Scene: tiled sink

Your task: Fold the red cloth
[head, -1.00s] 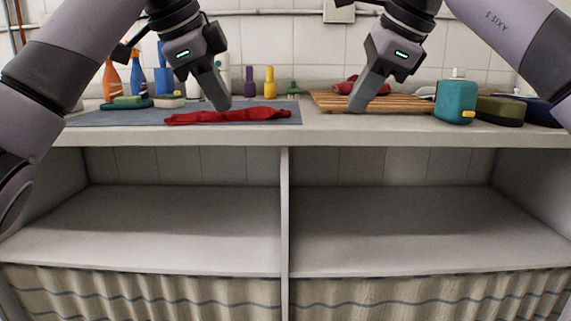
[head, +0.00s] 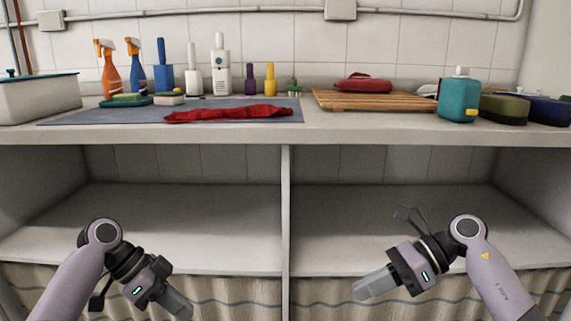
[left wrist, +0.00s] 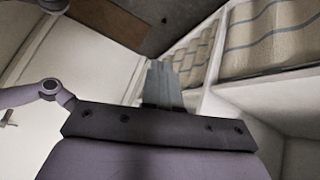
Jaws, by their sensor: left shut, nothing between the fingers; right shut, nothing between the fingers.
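The red cloth (head: 228,114) lies as a long, narrow, wrinkled strip on the blue-grey mat (head: 100,115) on the counter. A second red item (head: 363,83), perhaps cloth, lies in a bundle at the back of the wooden slatted board (head: 375,101). My left gripper (head: 183,305) is shut and empty, low in front of the shelves, well below the counter. It also shows in the left wrist view (left wrist: 164,75), with its fingers together. My right gripper (head: 362,290) is shut and empty, low at the right, also well below the counter.
Spray bottles (head: 108,70) and several other bottles stand along the back of the counter. Sponges (head: 131,99) lie at the mat's back left. A white bin (head: 40,98) is at far left. Open shelves (head: 150,225) lie below.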

